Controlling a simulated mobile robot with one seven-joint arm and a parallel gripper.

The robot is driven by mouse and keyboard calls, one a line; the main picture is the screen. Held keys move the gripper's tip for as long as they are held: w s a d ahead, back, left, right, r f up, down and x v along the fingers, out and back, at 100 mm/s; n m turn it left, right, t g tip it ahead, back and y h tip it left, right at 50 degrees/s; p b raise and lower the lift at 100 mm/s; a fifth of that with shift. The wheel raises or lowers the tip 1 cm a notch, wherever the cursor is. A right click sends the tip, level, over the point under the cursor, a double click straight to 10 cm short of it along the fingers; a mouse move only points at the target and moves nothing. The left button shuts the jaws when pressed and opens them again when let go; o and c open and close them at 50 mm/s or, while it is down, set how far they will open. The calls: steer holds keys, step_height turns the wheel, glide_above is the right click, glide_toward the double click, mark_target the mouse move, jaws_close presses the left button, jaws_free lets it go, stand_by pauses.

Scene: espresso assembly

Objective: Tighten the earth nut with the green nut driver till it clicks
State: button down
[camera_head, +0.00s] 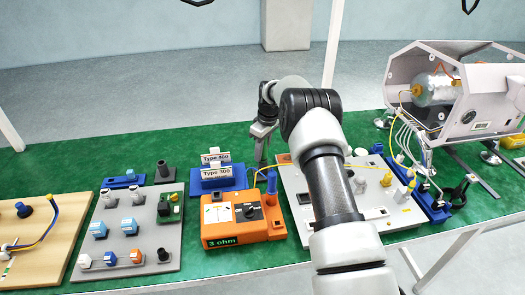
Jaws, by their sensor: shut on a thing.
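My gripper (262,143) is beyond the orange meter, close to the right side of the blue stand, pointing down. It is small and dark in this view. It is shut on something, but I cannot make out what. I cannot pick out a green nut driver anywhere. The earth nut cannot be told apart at this size. An open white machine housing (492,100) with a clear boiler (437,90) and several pale wires stands at the right.
An orange meter (222,234) marked 3 ohm and a blue stand (210,184) with type labels stand mid-table. A grey board (145,215) and a wooden board (62,243) lie left. A pale panel (293,191) lies partly behind my arm. Green mat (60,150) is clear at back left.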

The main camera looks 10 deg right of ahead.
steer(key=shift+r+p, duration=0.45)
steer(key=shift+r, duration=0.7)
stand_by(0.8)
steer(key=shift+r+p, duration=1.65)
steer(key=shift+r, duration=1.75)
steer(key=shift+r+p, duration=0.9)
steer(key=shift+r, duration=0.65)
steer(key=c, duration=2.2)
jaws_free()
jaws_close()
